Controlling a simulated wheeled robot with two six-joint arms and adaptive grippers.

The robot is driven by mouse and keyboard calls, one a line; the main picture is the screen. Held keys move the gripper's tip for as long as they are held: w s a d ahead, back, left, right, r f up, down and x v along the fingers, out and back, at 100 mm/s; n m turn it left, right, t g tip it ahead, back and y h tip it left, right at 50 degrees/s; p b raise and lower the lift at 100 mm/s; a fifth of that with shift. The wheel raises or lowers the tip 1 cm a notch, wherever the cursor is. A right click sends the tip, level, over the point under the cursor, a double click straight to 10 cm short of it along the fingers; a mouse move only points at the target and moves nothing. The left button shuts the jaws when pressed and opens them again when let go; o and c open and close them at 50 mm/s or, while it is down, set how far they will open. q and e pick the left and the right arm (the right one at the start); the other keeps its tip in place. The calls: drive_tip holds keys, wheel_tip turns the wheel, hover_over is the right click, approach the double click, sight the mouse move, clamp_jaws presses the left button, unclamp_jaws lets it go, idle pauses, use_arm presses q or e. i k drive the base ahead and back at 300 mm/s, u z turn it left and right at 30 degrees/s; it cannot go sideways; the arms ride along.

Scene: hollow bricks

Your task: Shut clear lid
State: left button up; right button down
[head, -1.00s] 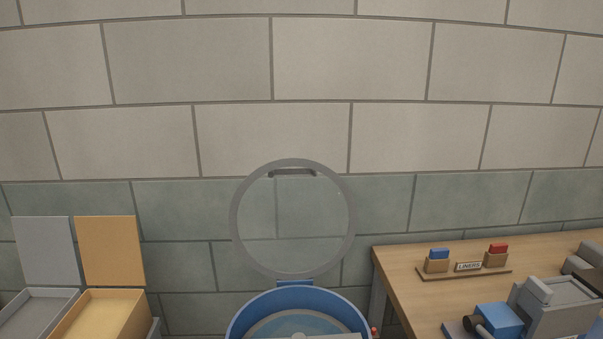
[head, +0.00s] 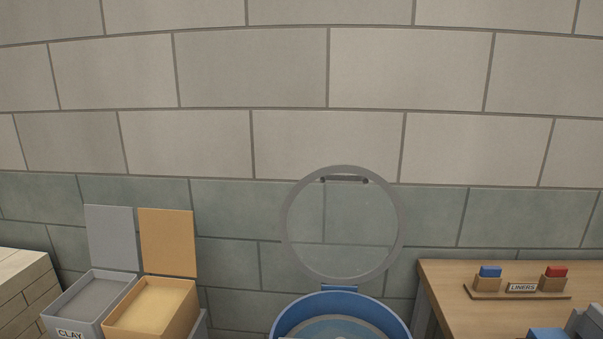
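The clear lid (head: 343,222) is a round see-through disc with a grey rim and a dark handle near its top edge. It stands upright, open, on a hinge at the back of a round blue tub (head: 283,319). The tub's lower part is cut off by the bottom of the head view. Something pale shows inside the tub, only partly in view. Neither of my grippers is in view.
Left of the tub stand a grey bin (head: 92,303) marked CLAY and an orange bin (head: 150,310), both with raised lids. A pale block stack (head: 22,290) is at far left. A wooden table (head: 452,296) on the right holds a LINERS rack (head: 517,292).

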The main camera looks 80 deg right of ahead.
sight(324, 173)
drive_tip(key=u, duration=0.1)
drive_tip(key=k, duration=0.85)
drive_tip(key=z, duration=1.55)
